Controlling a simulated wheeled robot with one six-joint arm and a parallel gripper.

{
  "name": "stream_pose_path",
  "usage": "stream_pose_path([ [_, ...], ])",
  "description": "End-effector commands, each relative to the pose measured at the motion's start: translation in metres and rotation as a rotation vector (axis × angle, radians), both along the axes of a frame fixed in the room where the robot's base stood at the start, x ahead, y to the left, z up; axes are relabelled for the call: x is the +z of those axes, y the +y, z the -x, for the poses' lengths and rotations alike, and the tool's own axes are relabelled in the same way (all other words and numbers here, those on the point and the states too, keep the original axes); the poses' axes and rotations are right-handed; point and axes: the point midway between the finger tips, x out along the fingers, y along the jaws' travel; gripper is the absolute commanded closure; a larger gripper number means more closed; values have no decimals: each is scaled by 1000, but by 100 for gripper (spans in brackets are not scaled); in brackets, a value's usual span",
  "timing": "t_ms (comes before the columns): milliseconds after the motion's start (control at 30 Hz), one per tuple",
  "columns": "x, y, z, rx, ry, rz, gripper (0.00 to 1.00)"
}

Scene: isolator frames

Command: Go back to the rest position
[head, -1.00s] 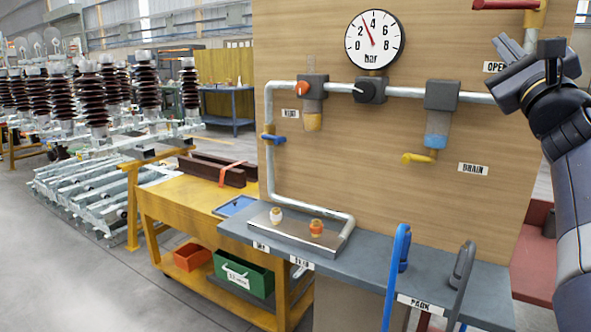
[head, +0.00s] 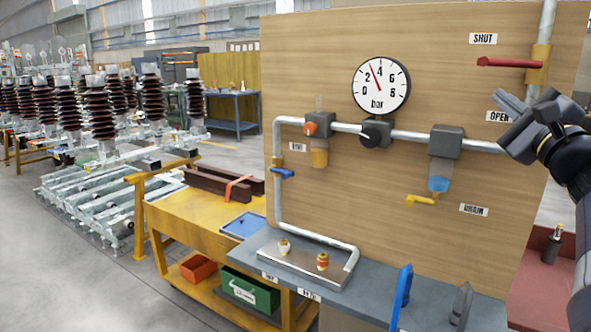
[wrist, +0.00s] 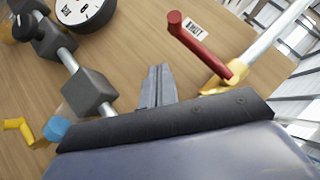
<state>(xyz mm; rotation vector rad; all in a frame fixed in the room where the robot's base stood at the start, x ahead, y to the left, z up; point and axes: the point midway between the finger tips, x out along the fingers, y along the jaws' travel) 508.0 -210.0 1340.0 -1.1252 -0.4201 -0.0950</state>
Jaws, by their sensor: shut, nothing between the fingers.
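My gripper (head: 508,99) is at the right of the head view, in front of the wooden panel near the OPEN label. Its fingers are closed together with nothing between them. In the wrist view the closed fingers (wrist: 157,88) point towards the panel, between the grey pipe block and the red lever. The red lever (head: 508,63) sits on a brass valve on the vertical pipe, below the SHUT label and above my gripper. It also shows in the wrist view (wrist: 200,45). The gripper appears apart from the lever.
The panel carries a pressure gauge (head: 381,86), pipes, an orange knob (head: 310,128), a blue lever (head: 283,173) and a yellow drain lever (head: 421,201). A grey shelf (head: 375,290) with blue and grey handles juts out below.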

Motion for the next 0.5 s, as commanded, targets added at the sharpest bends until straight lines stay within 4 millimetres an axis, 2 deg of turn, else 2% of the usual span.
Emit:
stream_pose_path([
  [67,5,-2,1,0,17,22,100],
  [500,-1,-13,9,9,126,185,100],
])
